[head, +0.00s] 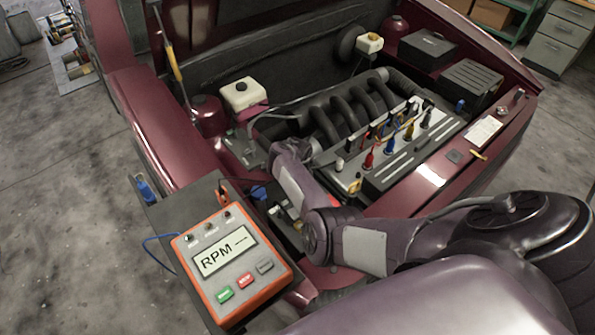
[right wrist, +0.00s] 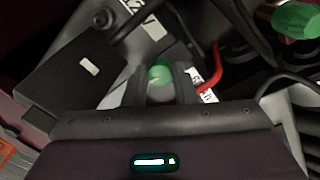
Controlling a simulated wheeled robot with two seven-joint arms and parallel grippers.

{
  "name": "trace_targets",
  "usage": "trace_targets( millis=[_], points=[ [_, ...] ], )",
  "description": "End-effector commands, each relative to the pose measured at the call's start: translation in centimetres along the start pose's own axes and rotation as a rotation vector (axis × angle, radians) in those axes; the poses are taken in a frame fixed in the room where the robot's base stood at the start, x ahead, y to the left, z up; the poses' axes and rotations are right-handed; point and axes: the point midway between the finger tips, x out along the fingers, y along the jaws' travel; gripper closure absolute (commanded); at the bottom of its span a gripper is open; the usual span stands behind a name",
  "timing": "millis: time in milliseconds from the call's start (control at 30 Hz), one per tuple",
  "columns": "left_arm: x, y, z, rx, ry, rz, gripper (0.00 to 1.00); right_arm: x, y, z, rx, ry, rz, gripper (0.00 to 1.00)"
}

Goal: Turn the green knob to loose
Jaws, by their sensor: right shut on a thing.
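The green knob (right wrist: 159,74) shows in the right wrist view, between the two dark fingers of my right gripper (right wrist: 162,84). The gripper is shut on it, with a finger on each side. The knob's round green top has a pale mark; its sides are partly hidden by the fingers. In the head view my right arm reaches in from the right over the front of the engine bay, and its links hide the knob. I see no left gripper.
An orange RPM meter (head: 232,262) stands on a dark tray to the left of my arm. The engine (head: 350,115) with coloured plug leads lies beyond. In the right wrist view, a red cable (right wrist: 212,70) passes close to the right finger, and another green-topped part (right wrist: 296,22) is at upper right.

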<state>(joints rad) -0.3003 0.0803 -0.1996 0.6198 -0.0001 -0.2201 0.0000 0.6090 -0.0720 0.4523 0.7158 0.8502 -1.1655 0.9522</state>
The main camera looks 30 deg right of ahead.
Motion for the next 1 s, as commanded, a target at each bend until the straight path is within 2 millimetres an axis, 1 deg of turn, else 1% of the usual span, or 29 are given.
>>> trace_targets(
  millis=[367,400,567,867,967,1000],
  points=[
    [0.0,0.0,0.0,0.001,0.000,0.000,1.00,0.0,0.0,0.0,0.009,0.000,0.000,0.98],
    [0.0,0.0,0.0,0.001,0.000,0.000,1.00,0.0,0.0,0.0,0.008,0.000,0.000,0.74],
    [0.0,0.0,0.0,0.001,0.000,0.000,1.00,0.0,0.0,0.0,0.007,0.000,0.000,0.54],
    [-0.1,0.0,0.0,0.001,0.000,0.000,1.00,-0.2,0.0,0.0,0.007,0.000,0.000,0.54],
    [-0.4,0.0,-0.1,0.001,0.000,0.001,1.00,-1.2,-0.1,-0.1,0.006,0.001,-0.002,0.54],
    [-0.5,0.0,-0.1,0.001,0.000,0.001,1.00,-1.9,-0.1,-0.1,0.007,0.001,-0.002,0.54]
  ],
)
